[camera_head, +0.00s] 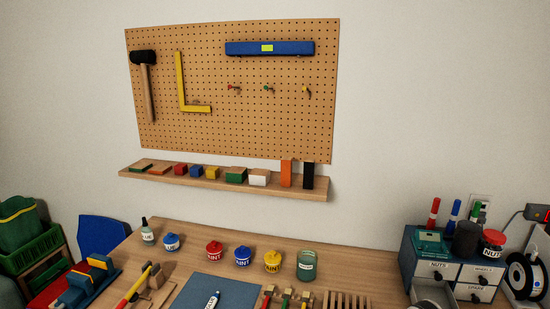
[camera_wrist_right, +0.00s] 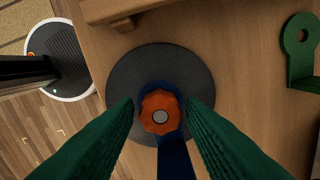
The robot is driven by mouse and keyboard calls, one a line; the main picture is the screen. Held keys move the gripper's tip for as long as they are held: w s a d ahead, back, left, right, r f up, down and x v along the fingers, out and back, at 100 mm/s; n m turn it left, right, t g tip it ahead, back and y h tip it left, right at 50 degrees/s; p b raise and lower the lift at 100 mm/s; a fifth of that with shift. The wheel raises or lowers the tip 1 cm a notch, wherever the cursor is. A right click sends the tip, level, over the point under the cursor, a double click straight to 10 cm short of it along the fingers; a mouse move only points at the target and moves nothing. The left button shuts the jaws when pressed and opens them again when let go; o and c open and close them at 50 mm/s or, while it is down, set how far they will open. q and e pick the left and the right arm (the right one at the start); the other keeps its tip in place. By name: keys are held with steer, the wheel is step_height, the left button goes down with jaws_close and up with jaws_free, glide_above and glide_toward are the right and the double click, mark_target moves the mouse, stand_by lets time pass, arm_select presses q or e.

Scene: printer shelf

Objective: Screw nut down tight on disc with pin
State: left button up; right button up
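An orange lobed nut (camera_wrist_right: 147,118) sits over the middle of a dark grey round disc (camera_wrist_right: 190,68) in the right wrist view. A grey round pin end (camera_wrist_right: 161,117) shows in the nut's centre. A dark blue piece lies under the nut and runs toward the bottom of the picture. My right gripper (camera_wrist_right: 160,103) has its two green ribbed fingers on either side of the nut, with a narrow gap showing on each side. How far down the nut sits cannot be told from above. Neither gripper shows in the head view.
A green bracket with a hole (camera_wrist_right: 301,37) stands right of the disc on the wooden surface (camera_wrist_right: 238,60). In the head view a pegboard (camera_head: 220,115) hangs over a narrow shelf (camera_head: 220,185). Several lidded jars and a drawer cabinet (camera_head: 425,268) stand on the bench.

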steer(key=n+b, duration=0.2)
steer(key=n, duration=0.5)
steer(key=shift+f, duration=0.15)
steer(key=n+b, duration=0.2)
steer(key=n, duration=0.5)
steer(key=shift+n+b, duration=0.3)
